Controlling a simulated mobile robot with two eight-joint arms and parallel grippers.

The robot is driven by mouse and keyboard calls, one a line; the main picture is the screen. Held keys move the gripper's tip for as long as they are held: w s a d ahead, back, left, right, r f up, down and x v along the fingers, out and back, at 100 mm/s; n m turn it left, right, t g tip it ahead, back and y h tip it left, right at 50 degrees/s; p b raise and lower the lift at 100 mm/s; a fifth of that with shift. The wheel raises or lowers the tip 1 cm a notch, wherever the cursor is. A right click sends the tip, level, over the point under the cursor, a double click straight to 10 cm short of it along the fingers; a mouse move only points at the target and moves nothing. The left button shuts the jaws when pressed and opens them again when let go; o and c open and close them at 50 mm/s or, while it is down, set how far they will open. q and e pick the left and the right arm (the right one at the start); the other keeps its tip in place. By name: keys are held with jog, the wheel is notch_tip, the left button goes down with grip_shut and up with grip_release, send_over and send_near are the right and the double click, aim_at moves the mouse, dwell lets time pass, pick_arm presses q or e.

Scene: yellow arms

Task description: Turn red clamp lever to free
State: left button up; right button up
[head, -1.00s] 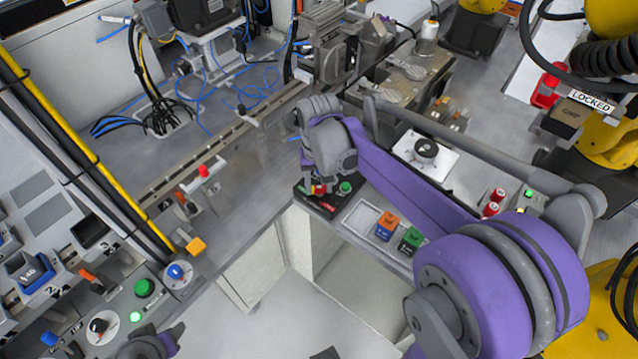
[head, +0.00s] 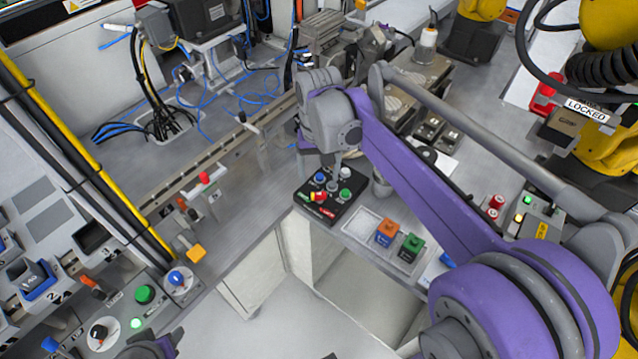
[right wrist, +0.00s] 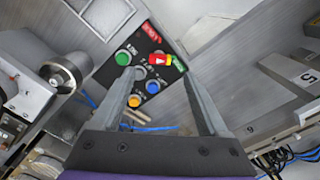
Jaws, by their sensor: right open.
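A red lever with a white arrow and a yellow part (right wrist: 160,59) sits on a black button panel (head: 345,207), between a red label and a green label. It also shows in the head view (head: 318,197). The panel has green, blue and orange buttons too. My right gripper (right wrist: 158,66) is open and empty. In the right wrist view its two fingers reach over the panel, with the lever between their tips in the picture; I cannot tell the height left between them. In the head view my right gripper (head: 334,170) is over the panel's back edge.
Orange and green blocks (head: 386,232) stand in a tray right of the panel. Another red-topped handle (head: 205,178) stands on the left bench. The floor in front is clear.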

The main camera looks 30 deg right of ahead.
jog(key=shift+r, duration=1.75)
